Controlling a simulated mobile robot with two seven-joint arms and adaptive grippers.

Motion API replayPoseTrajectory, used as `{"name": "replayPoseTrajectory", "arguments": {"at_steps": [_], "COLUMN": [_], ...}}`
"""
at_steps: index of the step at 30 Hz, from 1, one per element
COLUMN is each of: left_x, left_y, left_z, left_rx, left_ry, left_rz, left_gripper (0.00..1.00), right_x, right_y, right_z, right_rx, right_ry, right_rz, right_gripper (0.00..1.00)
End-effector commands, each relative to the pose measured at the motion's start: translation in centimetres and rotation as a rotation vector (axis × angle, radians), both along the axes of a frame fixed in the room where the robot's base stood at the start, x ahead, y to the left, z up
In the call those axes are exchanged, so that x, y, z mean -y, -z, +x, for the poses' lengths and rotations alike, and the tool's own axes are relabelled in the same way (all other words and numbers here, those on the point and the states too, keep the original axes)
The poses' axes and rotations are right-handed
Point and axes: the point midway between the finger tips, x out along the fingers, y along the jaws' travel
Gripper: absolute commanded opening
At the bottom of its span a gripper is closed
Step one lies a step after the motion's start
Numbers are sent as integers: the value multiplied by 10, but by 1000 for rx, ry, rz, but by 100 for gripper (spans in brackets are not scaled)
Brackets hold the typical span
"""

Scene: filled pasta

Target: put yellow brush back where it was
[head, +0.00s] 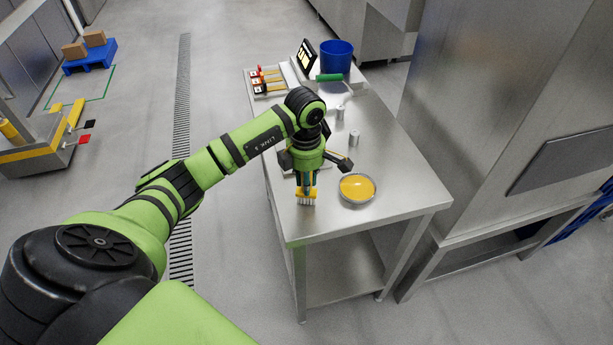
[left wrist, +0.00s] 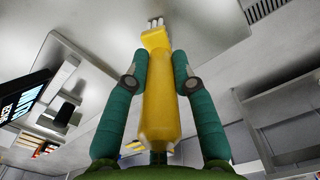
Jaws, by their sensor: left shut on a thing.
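The yellow brush (head: 308,196) is in my left gripper (head: 306,183), bristles down, over the front left part of the steel table (head: 335,219). The bristle tips look at or close to the table top; I cannot tell if they touch. In the left wrist view, the gripper's two green fingers (left wrist: 161,84) are shut on either side of the brush's yellow handle (left wrist: 158,110), and its pale bristles show at the top. A holder (head: 283,88) with several small coloured-handled items stands at the table's far left. My right gripper is out of view.
A bowl of yellow liquid (head: 357,189) stands just right of the brush. Small metal cups (head: 354,138), a green-handled roller (head: 329,77), a dark screen (head: 307,56) and a blue bucket (head: 336,57) stand farther back. A tall steel cabinet (head: 505,110) is at right.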

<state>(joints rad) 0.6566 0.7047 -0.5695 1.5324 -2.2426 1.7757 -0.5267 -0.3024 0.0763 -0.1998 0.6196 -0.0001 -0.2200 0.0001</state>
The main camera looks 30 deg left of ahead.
Motion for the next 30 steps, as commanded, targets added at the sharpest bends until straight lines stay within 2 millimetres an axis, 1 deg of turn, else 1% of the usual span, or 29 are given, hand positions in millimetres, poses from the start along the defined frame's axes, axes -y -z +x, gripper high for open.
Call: {"name": "replayPoseTrajectory", "arguments": {"at_steps": [1, 11, 12, 13, 22, 25, 26, 29, 30], "left_x": [0, 0, 0, 0, 0, 0, 0, -1, -1], "left_y": [2, 7, 6, 6, 5, 2, 1, -11, -18], "left_z": [0, 0, 0, 0, 0, 0, 1, 2, 2], "left_rx": [-1, 2, 1, 1, 1, 1, 3, 7, 8], "left_ry": [0, 1, 1, 1, 1, 1, 1, 1, 2], "left_rz": [-1, 1, 1, 1, 1, 1, 1, 1, 2], "left_gripper": [0, 0, 38, 49, 49, 49, 49, 49, 49], "right_x": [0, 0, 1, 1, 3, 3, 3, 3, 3], "right_y": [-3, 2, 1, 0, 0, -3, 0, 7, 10], "right_z": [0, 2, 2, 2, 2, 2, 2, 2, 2], "right_rx": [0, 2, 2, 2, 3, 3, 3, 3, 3], "right_ry": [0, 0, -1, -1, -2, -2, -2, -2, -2], "right_rz": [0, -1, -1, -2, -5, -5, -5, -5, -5], "right_gripper": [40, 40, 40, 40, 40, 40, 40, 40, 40]}}
